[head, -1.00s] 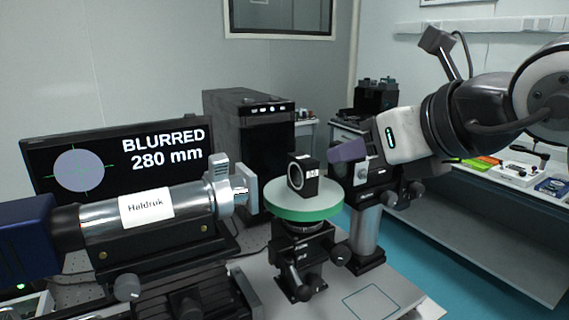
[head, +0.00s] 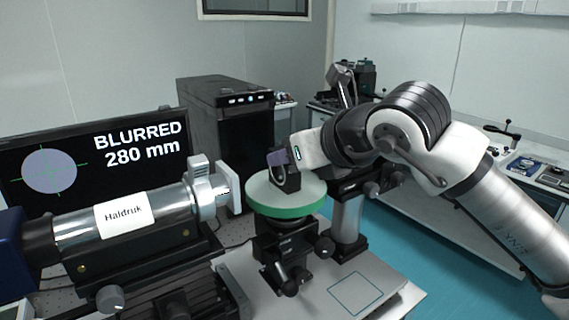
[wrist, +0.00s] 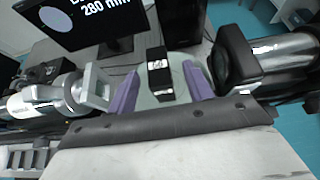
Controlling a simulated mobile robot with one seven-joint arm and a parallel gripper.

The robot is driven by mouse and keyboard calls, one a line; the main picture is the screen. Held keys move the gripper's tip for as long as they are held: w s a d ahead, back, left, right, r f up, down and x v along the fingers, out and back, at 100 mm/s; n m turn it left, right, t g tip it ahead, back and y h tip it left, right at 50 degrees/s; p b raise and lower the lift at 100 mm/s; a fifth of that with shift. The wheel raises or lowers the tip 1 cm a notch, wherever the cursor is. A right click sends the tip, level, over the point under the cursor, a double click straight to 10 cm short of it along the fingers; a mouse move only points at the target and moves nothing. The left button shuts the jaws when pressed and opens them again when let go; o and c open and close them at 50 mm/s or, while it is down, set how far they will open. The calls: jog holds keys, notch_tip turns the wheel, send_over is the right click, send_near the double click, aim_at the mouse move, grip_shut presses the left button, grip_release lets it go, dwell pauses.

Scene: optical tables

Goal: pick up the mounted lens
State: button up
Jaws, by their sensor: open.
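The mounted lens (head: 286,178) is a small black square mount standing upright on a round, green-rimmed white platform (head: 303,205). In the wrist view the mounted lens (wrist: 160,74) shows as a narrow black block with a white label, between my two purple fingers. My gripper (head: 280,158) is at the mount's upper part in the head view and covers some of it. In the wrist view my gripper (wrist: 160,88) is open, with a gap on each side of the mount.
A silver tube labelled Haldruk (head: 125,218) lies left of the platform. A monitor (head: 90,165) reads "BLURRED 280 mm". A black post-mounted instrument (head: 352,205) stands close right of the platform. A teal outlined square (head: 355,292) on the front plate is empty.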

jog(key=shift+p+x, duration=0.45)
jog(key=shift+x, duration=1.4)
grip_shut()
